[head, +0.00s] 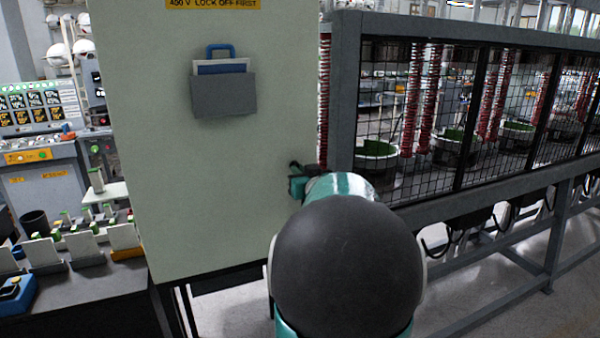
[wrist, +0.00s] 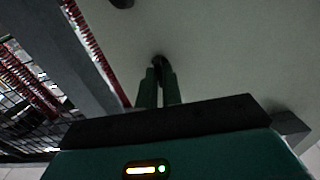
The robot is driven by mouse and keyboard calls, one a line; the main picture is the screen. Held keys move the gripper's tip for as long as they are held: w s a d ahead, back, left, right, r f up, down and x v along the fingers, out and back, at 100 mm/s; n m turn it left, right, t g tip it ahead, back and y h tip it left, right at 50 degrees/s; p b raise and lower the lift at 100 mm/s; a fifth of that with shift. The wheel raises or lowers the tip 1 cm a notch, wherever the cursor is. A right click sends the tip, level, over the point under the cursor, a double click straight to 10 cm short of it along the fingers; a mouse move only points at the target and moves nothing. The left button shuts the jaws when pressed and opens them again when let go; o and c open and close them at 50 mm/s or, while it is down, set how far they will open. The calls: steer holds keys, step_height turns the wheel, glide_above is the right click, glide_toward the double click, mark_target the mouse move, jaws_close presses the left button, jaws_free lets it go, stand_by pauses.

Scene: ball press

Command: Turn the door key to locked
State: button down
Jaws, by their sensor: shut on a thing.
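The pale grey-green cabinet door (head: 150,150) stands upright in front of me in the head view. My gripper (head: 297,186) is at the door's right edge, below the middle of its height. In the wrist view the two fingers of my gripper (wrist: 158,82) are shut on a small dark rounded piece, the door key (wrist: 159,60), close against the door face. The key's lower part is hidden between the fingers, and its turned angle is hard to read. My own arm covers the area below it in the head view.
A grey pocket (head: 224,96) with papers and a blue padlock shape is on the door. A mesh guard (head: 430,120) with red springs stands right of the cabinet. A dark bench (head: 85,285) with card holders is at left. A dark knob (wrist: 122,3) shows at the wrist view's top.

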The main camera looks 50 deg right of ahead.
steer(key=c, duration=1.6)
jaws_free()
steer(key=shift+o, duration=0.2)
steer(key=v, duration=1.4)
steer(key=shift+w, duration=0.1)
